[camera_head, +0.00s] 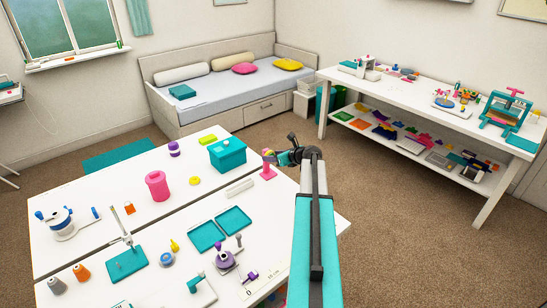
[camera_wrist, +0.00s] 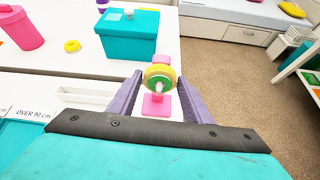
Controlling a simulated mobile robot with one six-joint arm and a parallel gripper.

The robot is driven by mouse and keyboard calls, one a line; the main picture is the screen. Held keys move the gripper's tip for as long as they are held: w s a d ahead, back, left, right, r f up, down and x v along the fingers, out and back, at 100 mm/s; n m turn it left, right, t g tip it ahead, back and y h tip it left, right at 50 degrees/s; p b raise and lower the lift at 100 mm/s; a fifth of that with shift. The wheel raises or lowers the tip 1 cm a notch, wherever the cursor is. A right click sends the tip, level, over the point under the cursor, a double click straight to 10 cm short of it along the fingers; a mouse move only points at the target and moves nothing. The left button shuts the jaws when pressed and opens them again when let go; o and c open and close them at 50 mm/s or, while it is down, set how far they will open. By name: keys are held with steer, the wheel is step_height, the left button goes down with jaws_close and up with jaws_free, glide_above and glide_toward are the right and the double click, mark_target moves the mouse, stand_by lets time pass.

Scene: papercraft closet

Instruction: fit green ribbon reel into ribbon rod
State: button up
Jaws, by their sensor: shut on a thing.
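The green ribbon reel (camera_wrist: 149,73) is a small round reel with a green face and yellow edge, seen between the two purple fingers in the wrist view. My gripper (camera_wrist: 159,77) is shut on it. The ribbon rod (camera_wrist: 154,106) is a pink stand with a square base on the white table, and it also shows in the head view (camera_head: 268,173). The reel overlaps the upper part of the stand in the wrist view. I cannot tell whether the reel is around the rod or in front of it. In the head view my gripper (camera_head: 284,157) is right beside the stand.
A teal box (camera_wrist: 127,38) stands just left of the stand. A yellow ring (camera_wrist: 72,46), a pink cylinder (camera_wrist: 18,28) and a white tray (camera_wrist: 85,97) are further left on the table (camera_head: 110,180). The table edge is close on the right, with carpet beyond.

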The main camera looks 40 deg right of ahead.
steer(key=o, duration=1.1)
steer(key=shift+o, duration=0.2)
steer(key=b+v, duration=0.3)
steer(key=v, duration=1)
steer(key=shift+s+r+b, duration=0.25)
steer(key=shift+s+b, duration=0.05)
steer(key=shift+b, duration=0.1)
